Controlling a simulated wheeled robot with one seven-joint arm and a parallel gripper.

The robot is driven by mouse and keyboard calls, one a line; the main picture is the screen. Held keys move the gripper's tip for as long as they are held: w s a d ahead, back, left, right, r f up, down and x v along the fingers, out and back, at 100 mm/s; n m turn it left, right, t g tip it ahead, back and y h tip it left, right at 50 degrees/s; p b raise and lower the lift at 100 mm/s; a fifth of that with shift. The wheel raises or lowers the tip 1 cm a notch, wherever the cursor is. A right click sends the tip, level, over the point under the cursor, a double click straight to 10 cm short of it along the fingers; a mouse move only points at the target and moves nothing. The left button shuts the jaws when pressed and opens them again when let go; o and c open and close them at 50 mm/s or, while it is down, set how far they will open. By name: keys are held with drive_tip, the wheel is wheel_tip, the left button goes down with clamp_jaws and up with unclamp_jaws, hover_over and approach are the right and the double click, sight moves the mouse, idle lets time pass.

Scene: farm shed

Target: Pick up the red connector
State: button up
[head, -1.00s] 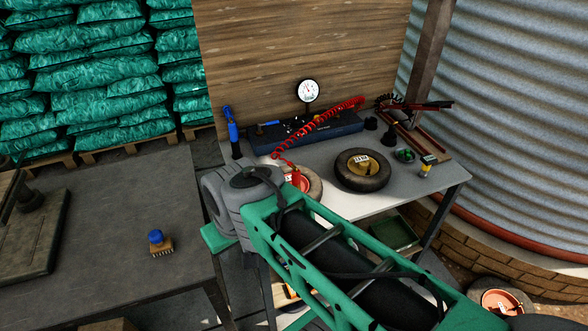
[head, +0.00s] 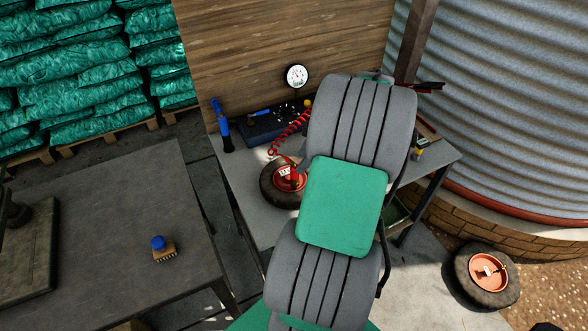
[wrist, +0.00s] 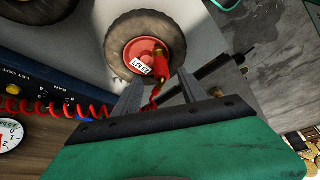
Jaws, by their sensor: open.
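The red connector (wrist: 161,69) is at the hub of a small wheel with a red rim (wrist: 132,52), with the red coiled hose (wrist: 40,108) leading toward it.
The wheel lies on a grey bench (head: 240,196). A blue inflator box (head: 262,128) and a round gauge (head: 297,76) stand at its back. A blue-handled tool (head: 222,125) stands at its left. A dark table (head: 110,215) with a blue-topped brush (head: 160,247) is nearer left.

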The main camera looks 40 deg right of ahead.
sight(294, 172)
drive_tip(key=p+x, duration=0.1)
drive_tip(key=x, duration=0.6)
drive_tip(key=shift+a+f+p, duration=0.1)
drive_tip(key=shift+f+p, duration=0.05)
drive_tip(key=shift+p, duration=0.15)
clamp_jaws()
